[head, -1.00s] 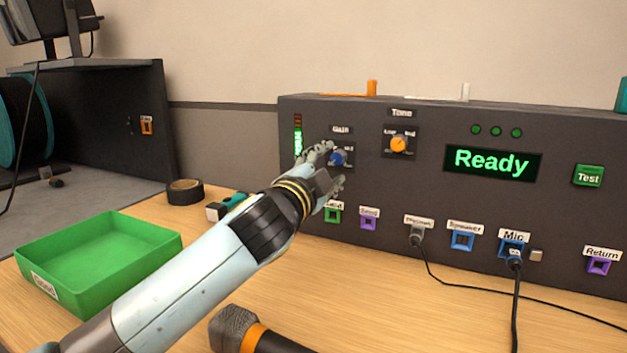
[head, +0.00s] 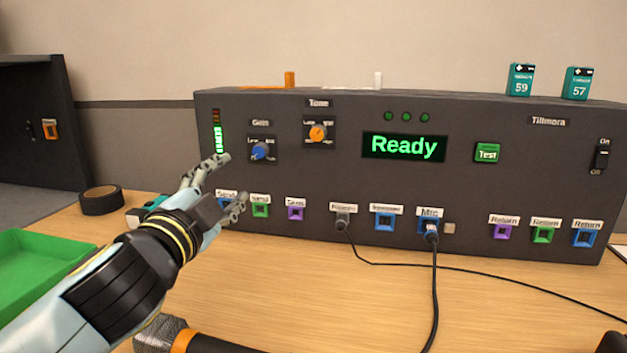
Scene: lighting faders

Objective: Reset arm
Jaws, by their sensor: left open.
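My left gripper (head: 236,180) is open and empty, in front of the left part of the dark console (head: 350,182). Its fingers lie below and left of the blue Gain knob (head: 262,151), apart from it as far as I can see. The orange Tone knob (head: 318,132) is to the right of the Gain knob. The green display (head: 404,147) reads "Ready". A green Test button (head: 487,153) and an On/Off switch (head: 602,156) are farther right. My right gripper is not in view.
A green tray (head: 62,250) and a black tape roll (head: 101,200) are at left. A microphone (head: 160,335) lies in front. Cables run from the console across the table. Two teal batteries (head: 520,79) (head: 580,83) stand on top. The front middle of the table is mostly clear.

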